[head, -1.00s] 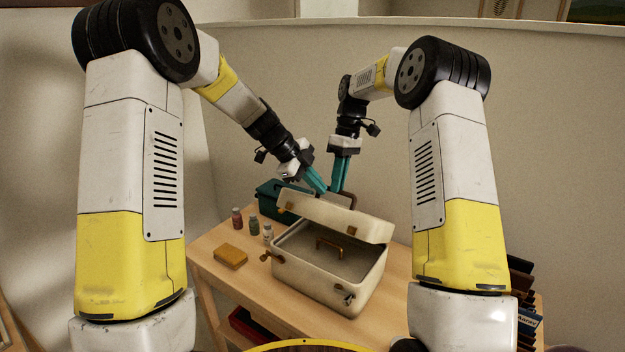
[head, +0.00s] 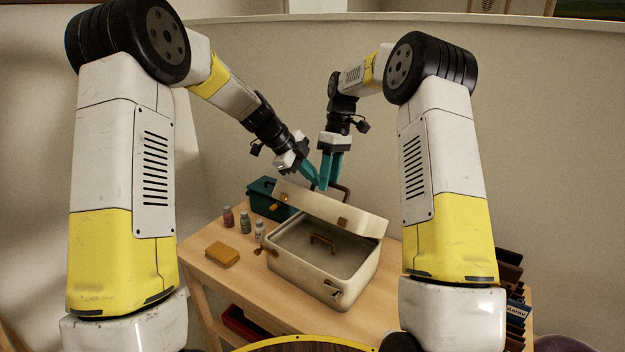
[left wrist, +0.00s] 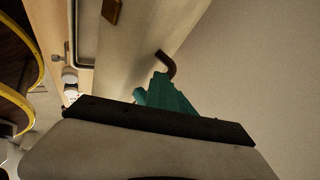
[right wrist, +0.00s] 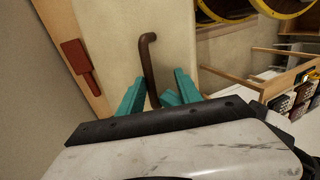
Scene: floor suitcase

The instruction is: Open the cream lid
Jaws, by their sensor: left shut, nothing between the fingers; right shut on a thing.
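The cream lid (head: 350,217) is part open, tilted above the cream case (head: 300,276), whose grey inside shows at the front. A dark brown handle stands on the lid's far side; it shows in the right wrist view (right wrist: 148,55) and the left wrist view (left wrist: 168,64). My right gripper (head: 330,185) is shut on this handle, its teal fingers either side of it. My left gripper (head: 320,187) is shut and empty at the lid's far edge, close beside the right fingers. The exact contact of the left fingertips with the lid is unclear.
A dark green box (head: 265,197) stands behind the case at left. A brass handle (head: 324,239) shows inside the case. Dark binders (head: 515,310) stand at right.

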